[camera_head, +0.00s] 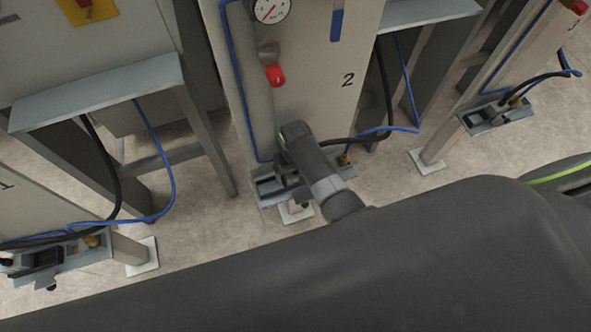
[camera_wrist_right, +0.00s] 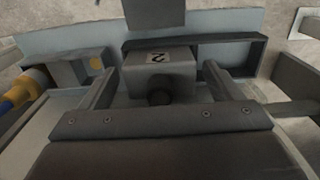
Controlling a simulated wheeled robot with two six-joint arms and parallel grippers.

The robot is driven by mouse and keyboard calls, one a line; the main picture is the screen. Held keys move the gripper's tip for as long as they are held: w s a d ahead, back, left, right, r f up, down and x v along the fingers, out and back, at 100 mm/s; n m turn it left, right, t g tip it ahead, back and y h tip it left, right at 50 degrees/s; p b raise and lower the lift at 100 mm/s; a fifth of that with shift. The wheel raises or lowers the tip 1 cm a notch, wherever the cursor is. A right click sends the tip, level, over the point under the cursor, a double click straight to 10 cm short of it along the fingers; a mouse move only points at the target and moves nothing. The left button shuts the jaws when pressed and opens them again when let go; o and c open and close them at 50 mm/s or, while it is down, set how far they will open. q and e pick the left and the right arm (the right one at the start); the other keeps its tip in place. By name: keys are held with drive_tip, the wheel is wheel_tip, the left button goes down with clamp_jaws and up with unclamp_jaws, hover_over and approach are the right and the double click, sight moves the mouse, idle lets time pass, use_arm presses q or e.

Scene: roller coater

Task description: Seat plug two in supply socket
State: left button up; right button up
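Plug two, a grey block with a "2" label (camera_wrist_right: 160,70), shows in the middle of the right wrist view, with a dark round part on its near side. My right gripper (camera_wrist_right: 159,76) has one finger on each side of it, with a narrow gap showing at both sides, so it looks open around the plug. A dark rectangular socket frame (camera_wrist_right: 235,52) lies behind the plug; I cannot tell how deep the plug sits. In the head view my right gripper (camera_head: 283,178) is over the small metal shelf (camera_head: 268,201) of station 2 and hides the plug. My left gripper is out of view.
A blue hose with a yellow fitting (camera_wrist_right: 30,92) lies left of the plug. Cables (camera_head: 375,132) run to the right of my gripper. Cabinet 2 (camera_head: 318,100) stands behind it. Similar shelves stand at left (camera_head: 75,262) and right (camera_head: 490,125). Floor between is clear.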

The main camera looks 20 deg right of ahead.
wheel_tip(320, 180, up, 12)
drive_tip(key=p, duration=0.2)
drive_tip(key=shift+r, duration=0.15)
idle(0.4)
idle(0.4)
